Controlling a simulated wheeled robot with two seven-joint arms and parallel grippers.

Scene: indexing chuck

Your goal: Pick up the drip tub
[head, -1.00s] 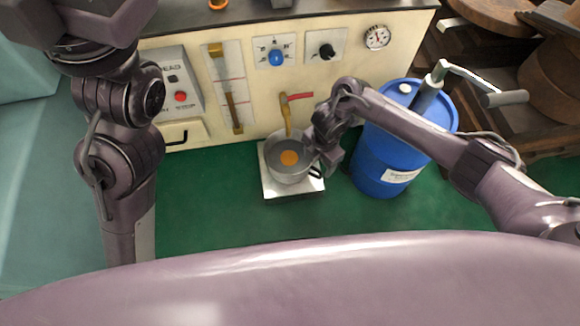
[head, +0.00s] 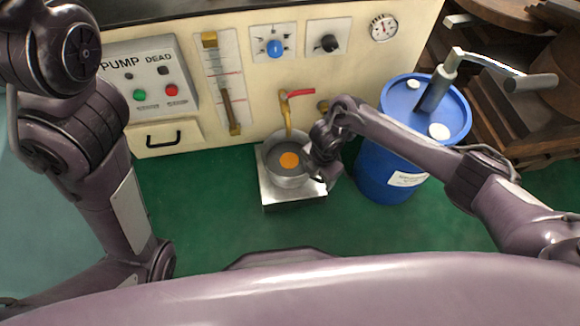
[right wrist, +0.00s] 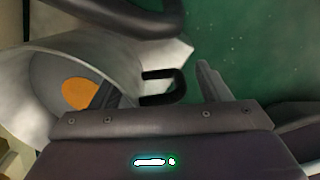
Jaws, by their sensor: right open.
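The drip tub (head: 287,181) is a round grey metal pot with an orange disc inside. It stands on a square silver plate (head: 292,202) below a brass tap with a red lever (head: 298,93). My right gripper (head: 326,168) is at the tub's right side. In the right wrist view the tub (right wrist: 55,62) is at the left, and its black loop handle (right wrist: 178,84) lies between the parted fingers of my right gripper (right wrist: 165,82). I cannot tell whether either finger touches it. My left arm is at the left of the head view, with its gripper out of frame.
A cream panel (head: 265,100) with dials and buttons stands behind the tub. A blue drum (head: 385,180) with a hand pump is close to the right of my right gripper. Green floor (head: 215,195) is clear to the left and in front.

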